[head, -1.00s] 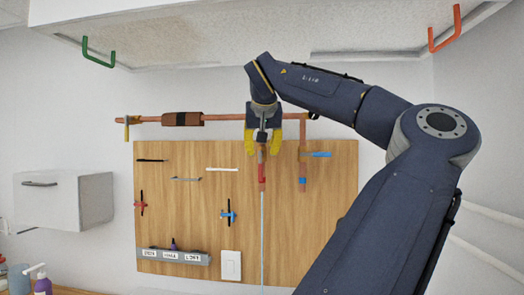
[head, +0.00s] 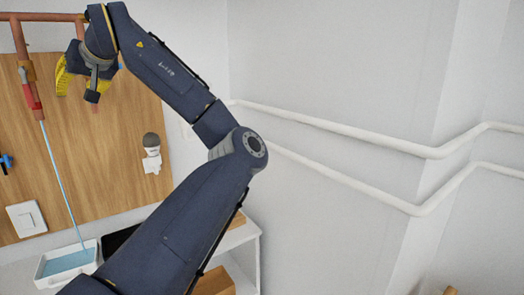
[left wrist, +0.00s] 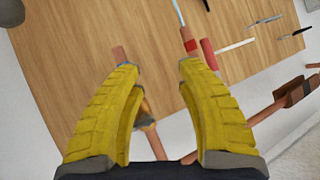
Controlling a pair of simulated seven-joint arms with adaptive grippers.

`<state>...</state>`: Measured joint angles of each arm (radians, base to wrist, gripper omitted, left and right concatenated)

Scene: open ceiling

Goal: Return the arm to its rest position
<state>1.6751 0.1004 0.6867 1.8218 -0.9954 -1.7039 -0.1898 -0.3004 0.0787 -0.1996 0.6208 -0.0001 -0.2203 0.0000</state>
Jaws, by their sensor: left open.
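My left arm crosses the head view from the bottom, with its elbow near the middle. Its gripper (head: 80,92) is at the upper left, in front of the wooden board, with yellow fingers apart. It is right of the copper pipe's red-banded outlet (head: 31,92) in the picture. In the left wrist view, the open fingers (left wrist: 157,70) have nothing clearly held between them. A copper pipe end with a blue ring (left wrist: 120,56) shows by the left fingertip; I cannot tell whether they touch. The red-banded outlet also shows beyond the right fingertip (left wrist: 189,42). My right gripper is not in view.
A thin blue stream (head: 61,182) runs from the outlet to a white tray (head: 40,272) holding blue liquid. The wooden board (head: 112,150) stands behind the gripper. White wall pipes (head: 345,138) run along the right. A white shelf (head: 240,236) stands behind the arm.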

